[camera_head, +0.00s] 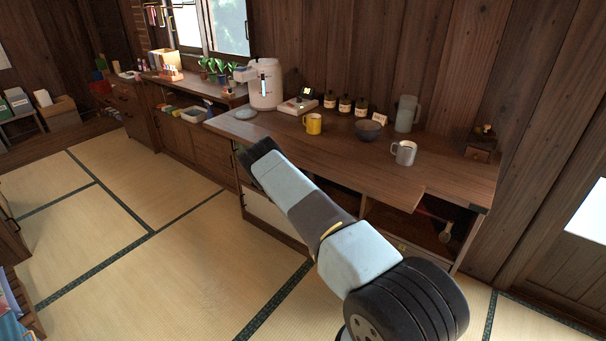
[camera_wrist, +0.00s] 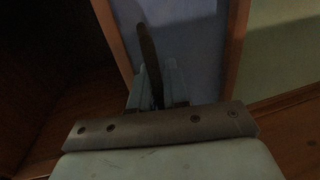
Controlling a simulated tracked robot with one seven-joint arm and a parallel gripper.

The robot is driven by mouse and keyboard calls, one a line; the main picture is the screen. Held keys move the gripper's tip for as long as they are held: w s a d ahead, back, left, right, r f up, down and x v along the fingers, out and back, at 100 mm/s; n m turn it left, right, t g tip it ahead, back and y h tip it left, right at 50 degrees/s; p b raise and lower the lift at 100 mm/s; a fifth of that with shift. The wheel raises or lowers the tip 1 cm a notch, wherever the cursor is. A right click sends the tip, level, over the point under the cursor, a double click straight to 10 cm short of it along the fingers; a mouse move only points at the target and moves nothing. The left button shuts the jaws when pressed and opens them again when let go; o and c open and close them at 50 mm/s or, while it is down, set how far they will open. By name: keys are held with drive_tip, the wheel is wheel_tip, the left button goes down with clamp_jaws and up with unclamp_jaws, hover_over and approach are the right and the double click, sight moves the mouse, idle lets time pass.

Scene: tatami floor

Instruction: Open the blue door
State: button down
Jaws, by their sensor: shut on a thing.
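In the wrist view, the blue door (camera_wrist: 195,45) is a flat blue panel with brown wooden edging, seen close up in dim light. A dark upright bar, apparently its handle (camera_wrist: 148,45), stands in front of the panel. My gripper (camera_wrist: 152,82) is shut on this handle, its pale fingers at either side of the bar's lower part. In the head view, my arm reaches to the front of the wooden counter (camera_head: 370,168). My fingertips and the blue door cannot be made out there. I cannot tell how far the door stands open.
A dark open compartment (camera_wrist: 50,80) lies left of the door in the wrist view, and a greenish panel (camera_wrist: 280,45) lies right. On the counter are a yellow mug (camera_head: 313,124), a metal mug (camera_head: 404,153) and a bowl (camera_head: 368,131). The tatami floor (camera_head: 160,270) at left is clear.

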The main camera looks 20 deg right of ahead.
drive_tip(key=c, duration=1.2)
unclamp_jaws()
drive_tip(key=v, duration=1.3)
drive_tip(key=shift+s+a, duration=0.15)
drive_tip(key=shift+a, duration=0.1)
drive_tip(key=shift+f, duration=0.1)
